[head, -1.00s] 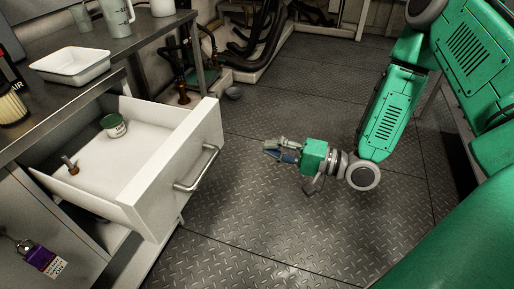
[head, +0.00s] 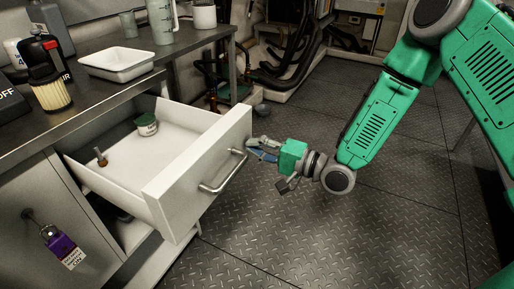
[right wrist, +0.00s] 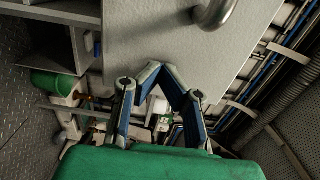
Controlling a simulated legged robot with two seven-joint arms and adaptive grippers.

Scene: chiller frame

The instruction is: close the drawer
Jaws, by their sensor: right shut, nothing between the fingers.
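The white drawer (head: 150,196) is pulled out from under the workbench. Its front panel carries a curved metal bar handle (head: 222,174). My right gripper (head: 254,149) is shut and empty, just outside the front panel near the far end of the handle. I cannot tell whether it touches the panel. In the right wrist view, the drawer front (right wrist: 195,50) is beyond the fingertips (right wrist: 165,75), with the handle (right wrist: 215,14) at the top. My left gripper is not in view.
The workbench (head: 85,100) above the drawer holds a white tray (head: 122,63), a measuring jug (head: 161,20) and a filter-like cylinder (head: 52,95). A purple padlock tag (head: 62,244) hangs on the cabinet below. The metal floor (head: 330,230) before the drawer is clear.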

